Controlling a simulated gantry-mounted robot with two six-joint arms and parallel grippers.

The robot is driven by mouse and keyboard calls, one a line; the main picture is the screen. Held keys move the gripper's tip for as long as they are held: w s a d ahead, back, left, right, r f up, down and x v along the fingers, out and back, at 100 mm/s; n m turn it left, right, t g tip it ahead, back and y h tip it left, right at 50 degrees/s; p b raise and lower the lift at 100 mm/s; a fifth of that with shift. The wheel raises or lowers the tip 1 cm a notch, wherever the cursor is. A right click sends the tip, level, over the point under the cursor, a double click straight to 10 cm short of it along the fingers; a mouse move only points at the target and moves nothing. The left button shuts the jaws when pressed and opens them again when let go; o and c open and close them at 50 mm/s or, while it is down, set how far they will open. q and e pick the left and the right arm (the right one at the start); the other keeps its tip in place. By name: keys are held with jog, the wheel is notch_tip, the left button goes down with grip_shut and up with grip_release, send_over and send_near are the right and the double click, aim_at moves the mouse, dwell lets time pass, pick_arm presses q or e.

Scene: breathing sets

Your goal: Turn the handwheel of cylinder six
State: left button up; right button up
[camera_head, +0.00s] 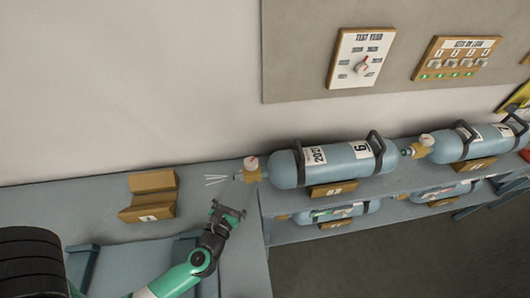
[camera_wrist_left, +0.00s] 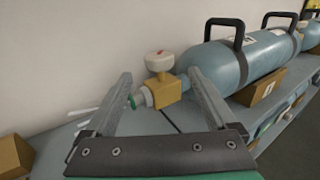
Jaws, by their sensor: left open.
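Cylinder six (camera_head: 335,163) is a blue-grey cylinder lying on the upper shelf, with two dark handles and a label reading 6. It also shows in the left wrist view (camera_wrist_left: 235,62). At its left end is a brass valve (camera_wrist_left: 167,92) with a round white-topped part (camera_wrist_left: 160,60) above and a grey-and-green end piece (camera_wrist_left: 140,99). I cannot tell for certain which part is the handwheel. My left gripper (camera_head: 233,190) is open at this valve end. In the wrist view its fingers stand on either side of the valve; contact is unclear. My right gripper is out of view.
An empty wooden cradle (camera_head: 150,197) stands on the bench to the left. Another cylinder (camera_head: 466,143) lies to the right, with more on the shelf below. Thin white strips (camera_head: 215,180) lie beside the valve. A wall panel holds a dial board (camera_head: 361,58) and a switch board (camera_head: 456,58).

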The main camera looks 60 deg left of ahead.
aim_at(254, 158)
pick_arm(q)
jog(key=shift+w+a, duration=0.2)
jog(key=x, duration=1.1)
jog(key=shift+a, duration=0.1)
jog(key=c, duration=1.4)
jog(key=shift+o, duration=0.2)
jog(key=shift+y, duration=0.3)
